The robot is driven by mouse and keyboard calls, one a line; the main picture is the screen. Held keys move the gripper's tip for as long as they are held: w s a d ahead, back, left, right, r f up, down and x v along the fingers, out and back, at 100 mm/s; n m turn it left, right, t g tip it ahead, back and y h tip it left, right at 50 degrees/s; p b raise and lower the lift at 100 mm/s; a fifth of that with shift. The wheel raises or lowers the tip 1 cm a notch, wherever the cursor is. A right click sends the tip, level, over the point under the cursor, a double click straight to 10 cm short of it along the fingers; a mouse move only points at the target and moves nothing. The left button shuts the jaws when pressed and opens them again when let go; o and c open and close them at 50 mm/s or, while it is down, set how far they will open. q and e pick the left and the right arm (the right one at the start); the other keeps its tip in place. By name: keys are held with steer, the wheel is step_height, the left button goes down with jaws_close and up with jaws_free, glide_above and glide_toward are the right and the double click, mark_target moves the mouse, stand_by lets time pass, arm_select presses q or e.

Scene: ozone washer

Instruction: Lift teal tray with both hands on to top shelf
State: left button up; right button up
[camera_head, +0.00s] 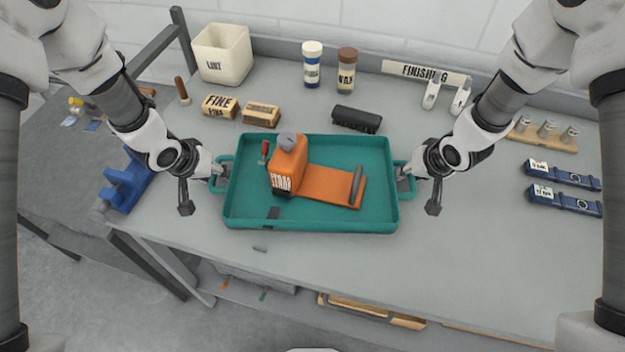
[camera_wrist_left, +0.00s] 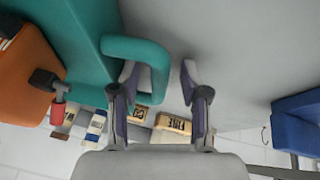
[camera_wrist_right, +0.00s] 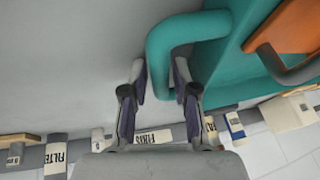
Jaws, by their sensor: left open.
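The teal tray (camera_head: 376,222) lies flat on the grey bench. It bears an orange STRAP dispenser (camera_head: 318,187) with a grey roll on top. My left gripper (camera_head: 218,175) is at the tray's left loop handle (camera_wrist_left: 157,62). Its fingers (camera_wrist_left: 160,85) are open, one inside the loop and one outside, with a gap to the outer finger. My right gripper (camera_head: 402,175) is at the right handle (camera_wrist_right: 165,38). Its fingers (camera_wrist_right: 159,80) stand closer together, one on each side of the handle bar. Whether they press on it is unclear. The top shelf cannot be made out.
Behind the tray stand a LINT bin (camera_head: 222,55), two bottles (camera_head: 312,65), FINE blocks (camera_head: 220,106) and a black block (camera_head: 357,119). A blue vise (camera_head: 125,185) is at left, blue cases (camera_head: 562,175) at right. Bench in front is mostly clear.

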arm_select(q)
steer(key=shift+s+r, duration=0.1)
arm_select(e)
steer(key=shift+s, duration=0.15)
arm_select(q)
steer(key=c, duration=0.7)
arm_select(e)
jaws_close()
arm_select(q)
jaws_close()
